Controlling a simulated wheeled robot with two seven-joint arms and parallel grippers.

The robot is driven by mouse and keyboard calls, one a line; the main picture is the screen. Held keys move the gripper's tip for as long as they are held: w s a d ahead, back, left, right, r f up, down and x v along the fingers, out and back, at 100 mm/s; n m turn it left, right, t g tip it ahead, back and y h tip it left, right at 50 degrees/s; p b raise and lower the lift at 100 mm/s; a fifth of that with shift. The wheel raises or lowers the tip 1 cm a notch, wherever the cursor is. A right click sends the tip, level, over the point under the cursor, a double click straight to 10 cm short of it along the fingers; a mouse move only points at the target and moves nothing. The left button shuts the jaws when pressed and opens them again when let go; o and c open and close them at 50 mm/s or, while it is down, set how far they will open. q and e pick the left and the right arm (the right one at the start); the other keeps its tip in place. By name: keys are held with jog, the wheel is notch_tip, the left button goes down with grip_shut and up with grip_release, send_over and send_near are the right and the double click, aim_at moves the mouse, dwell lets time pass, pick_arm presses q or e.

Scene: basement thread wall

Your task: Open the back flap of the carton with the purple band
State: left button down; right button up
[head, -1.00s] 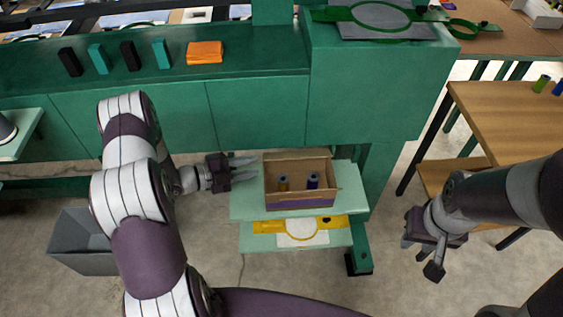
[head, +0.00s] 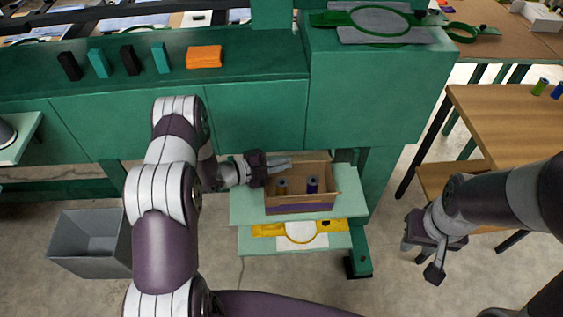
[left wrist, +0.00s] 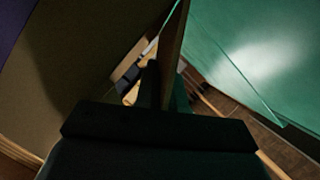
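The carton with the purple band (head: 300,208) stands on a pale green shelf. Its top is open toward me, and a dark and a purple-topped spool show inside. My left gripper (head: 280,164) is at the carton's back left, its fingers pointing right along the back edge. In the left wrist view, a thin cardboard panel, seemingly the back flap (left wrist: 173,45), runs between the fingers (left wrist: 163,92). The fingers lie close on both sides of it; contact is hard to see in the shadow. My right gripper (head: 425,250) is open and empty at the right, away from the carton.
The green bench (head: 255,112) and green cabinet (head: 370,95) rise close behind the shelf (head: 245,207). A lower shelf holds a yellow item (head: 268,229). A grey bin (head: 90,240) is on the floor at left. A wooden table (head: 510,120) stands at right.

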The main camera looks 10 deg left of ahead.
pick_arm(q)
jog(key=shift+r, duration=0.15)
jog(key=shift+w+a+r+n+p, duration=0.1)
jog(key=shift+w+r+n+p, duration=0.2)
jog(key=shift+n, duration=0.2)
jog(key=shift+w+a+r+n+g+p, duration=0.15)
jog(key=shift+w+r+n+g+p, duration=0.2)
jog(key=shift+n+g, duration=0.4)
jog(key=shift+w+a+r+n+g, duration=0.2)
jog(key=shift+w+n+g, duration=0.25)
jog(key=shift+n, duration=0.2)
jog(key=shift+w+a+r+n+g, duration=0.1)
jog(key=shift+w+r+n+g, duration=0.1)
jog(key=shift+w+n+g, duration=0.3)
jog(key=shift+s, duration=0.15)
jog(key=c, duration=1.3)
grip_release()
